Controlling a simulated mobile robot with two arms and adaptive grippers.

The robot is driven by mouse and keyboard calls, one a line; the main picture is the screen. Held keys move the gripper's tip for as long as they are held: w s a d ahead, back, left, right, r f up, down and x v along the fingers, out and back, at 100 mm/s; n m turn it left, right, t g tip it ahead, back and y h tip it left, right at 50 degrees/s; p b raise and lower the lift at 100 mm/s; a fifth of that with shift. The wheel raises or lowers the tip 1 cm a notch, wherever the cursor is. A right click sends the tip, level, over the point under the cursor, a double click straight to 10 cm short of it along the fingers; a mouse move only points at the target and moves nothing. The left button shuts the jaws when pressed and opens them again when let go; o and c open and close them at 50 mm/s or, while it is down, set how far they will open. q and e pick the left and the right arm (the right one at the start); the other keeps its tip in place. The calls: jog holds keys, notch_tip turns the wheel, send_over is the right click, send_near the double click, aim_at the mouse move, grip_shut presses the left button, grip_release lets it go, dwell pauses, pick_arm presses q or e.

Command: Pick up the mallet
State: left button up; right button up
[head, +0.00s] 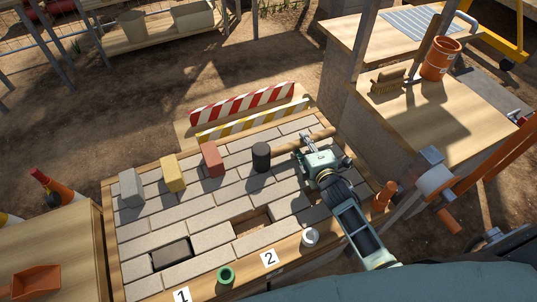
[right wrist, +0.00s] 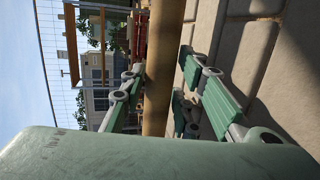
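The mallet has a black cylindrical head (head: 261,157) and a light wooden handle (head: 290,145). It lies on the paved bench top (head: 215,200), with its handle reaching right toward the bench's far edge. My right gripper (head: 310,146) is at the handle, to the right of the head. In the right wrist view the handle (right wrist: 160,75) runs between the spread fingers of this gripper (right wrist: 162,72). The handle is close to one finger, with a visible gap to the other. The mallet head is not visible in that view. My left gripper is not in view.
A grey block (head: 131,188), yellow block (head: 172,174) and red block (head: 212,159) stand left of the mallet. Striped boards (head: 243,102) stand behind. A side table holds an orange bucket (head: 440,58).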

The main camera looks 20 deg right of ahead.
grip_shut()
jog(key=shift+r, duration=0.2)
jog(key=shift+w+r, duration=0.1)
jog(key=shift+r, duration=0.3)
notch_tip(320, 180, up, 3)
jog(key=shift+r+p, duration=0.1)
jog(key=shift+p, duration=0.25)
jog(key=s+d+r, duration=0.3)
jog(key=d+r, duration=0.4)
jog(key=d, duration=0.4)
jog(key=shift+s, duration=0.15)
jog(key=shift+d, duration=0.1)
